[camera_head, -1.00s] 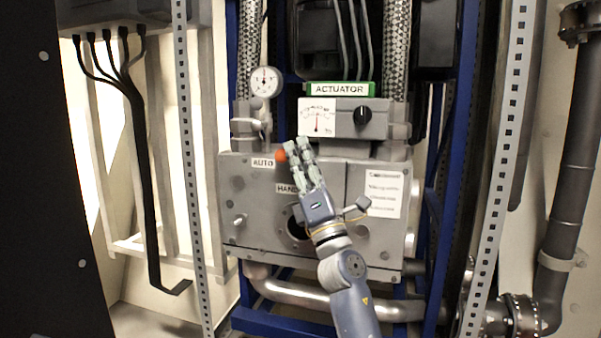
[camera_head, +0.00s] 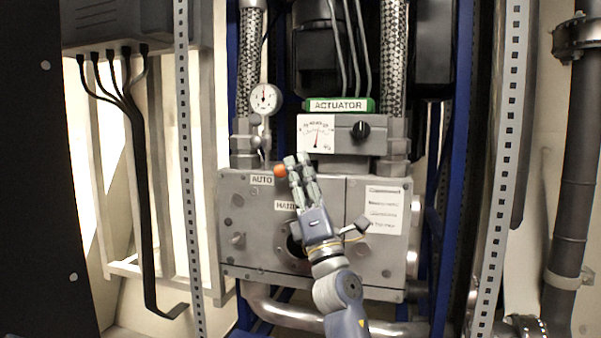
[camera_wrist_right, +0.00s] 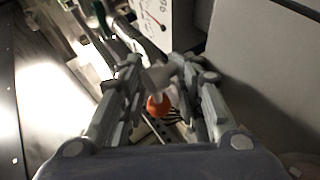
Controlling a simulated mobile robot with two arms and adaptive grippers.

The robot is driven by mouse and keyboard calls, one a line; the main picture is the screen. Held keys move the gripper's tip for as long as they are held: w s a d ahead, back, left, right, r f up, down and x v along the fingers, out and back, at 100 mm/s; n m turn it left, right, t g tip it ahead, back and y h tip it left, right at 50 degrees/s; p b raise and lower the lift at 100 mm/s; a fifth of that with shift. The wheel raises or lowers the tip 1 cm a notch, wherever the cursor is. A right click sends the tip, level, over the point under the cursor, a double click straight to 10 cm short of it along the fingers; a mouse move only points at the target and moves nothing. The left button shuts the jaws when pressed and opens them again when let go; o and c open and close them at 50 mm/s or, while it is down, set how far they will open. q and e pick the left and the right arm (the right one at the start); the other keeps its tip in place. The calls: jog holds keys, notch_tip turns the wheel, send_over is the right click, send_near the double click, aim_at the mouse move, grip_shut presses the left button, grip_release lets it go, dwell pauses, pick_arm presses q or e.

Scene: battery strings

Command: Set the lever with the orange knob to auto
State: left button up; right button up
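The orange knob (camera_head: 280,170) is at the upper edge of the grey actuator box (camera_head: 232,220), just right of the AUTO label (camera_head: 261,180). The HAND label (camera_head: 285,206) is lower, partly covered by my right gripper. My right gripper (camera_head: 297,159) reaches up in front of the box, with its fingertips just right of the knob. In the right wrist view its fingers are spread and the knob (camera_wrist_right: 158,104) shows between them; I cannot tell whether they touch it. The lever's shaft is mostly hidden behind the gripper. My left gripper is not in view.
A dial and black selector (camera_head: 361,130) sit above the box under the green ACTUATOR sign (camera_head: 339,105). A round gauge (camera_head: 264,99) is at upper left. Perforated uprights stand at left (camera_head: 187,180) and right (camera_head: 500,180). A printed notice (camera_head: 384,210) is on the box.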

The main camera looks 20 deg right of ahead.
jog(key=shift+s+a, duration=0.1)
dwell(0.3)
jog(key=v, duration=1.1)
jog(key=shift+s+f, duration=0.25)
jog(key=shift+f, duration=0.05)
